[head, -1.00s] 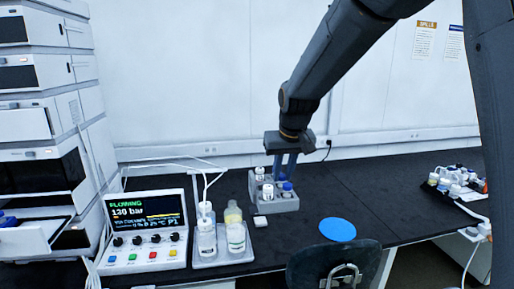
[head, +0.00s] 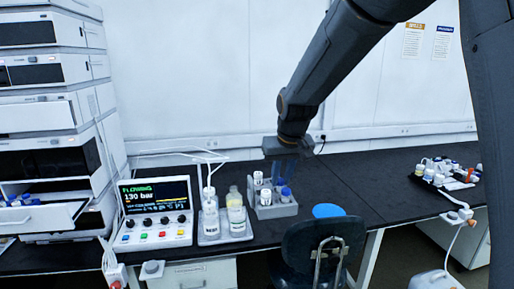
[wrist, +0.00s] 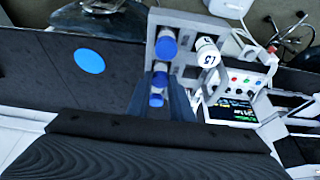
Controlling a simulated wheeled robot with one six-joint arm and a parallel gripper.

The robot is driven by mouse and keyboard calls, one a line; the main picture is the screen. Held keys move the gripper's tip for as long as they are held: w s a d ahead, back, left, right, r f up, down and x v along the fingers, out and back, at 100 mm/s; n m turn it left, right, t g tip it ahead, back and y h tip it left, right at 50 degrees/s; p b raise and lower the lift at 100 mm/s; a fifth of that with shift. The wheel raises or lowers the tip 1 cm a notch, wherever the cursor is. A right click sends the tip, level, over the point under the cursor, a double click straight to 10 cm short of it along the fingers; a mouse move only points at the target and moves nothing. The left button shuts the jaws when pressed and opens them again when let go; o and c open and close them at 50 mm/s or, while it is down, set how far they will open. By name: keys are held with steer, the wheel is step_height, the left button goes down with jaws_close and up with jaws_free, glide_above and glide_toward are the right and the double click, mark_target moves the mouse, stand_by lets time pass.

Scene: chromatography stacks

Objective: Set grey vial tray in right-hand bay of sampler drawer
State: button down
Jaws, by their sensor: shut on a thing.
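The grey vial tray (head: 285,211) holds several vials with white and blue caps. My gripper (head: 284,180) points down over it with its fingers closed on it. In the wrist view the tray (wrist: 153,52) lies beyond the fingers (wrist: 166,105), upright as far as I can tell. Whether its base clears the bench is not clear. The sampler drawer (head: 45,222) stands pulled out from the white instrument stack at the far left. Blue-capped vials (head: 18,202) sit in its left part. Its right-hand bay is too small and oblique to make out.
The control box (head: 155,235) and a bottle tray (head: 225,238) with two tubed bottles stand between my gripper and the drawer. A dark chair (head: 322,250) is in front of the bench. A blue disc (head: 328,210) lies behind it. Bottles (head: 440,172) crowd the right.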

steer(key=s+d+f+m, duration=0.1)
steer(key=s+d+f, duration=0.3)
steer(key=f, duration=0.6)
steer(key=s+d+f, duration=0.4)
steer(key=f, duration=0.6)
steer(key=s+d+f+m, duration=0.1)
steer(key=s+d+f, duration=0.3)
steer(key=f, duration=0.6)
steer(key=s+b+x, duration=0.1)
steer(key=b+x, duration=0.9)
steer(key=shift+w+d+f+h, duration=0.2)
steer(key=shift+d+f+h, duration=0.2)
steer(key=shift+d+f, duration=0.15)
steer(key=shift+r, duration=0.1)
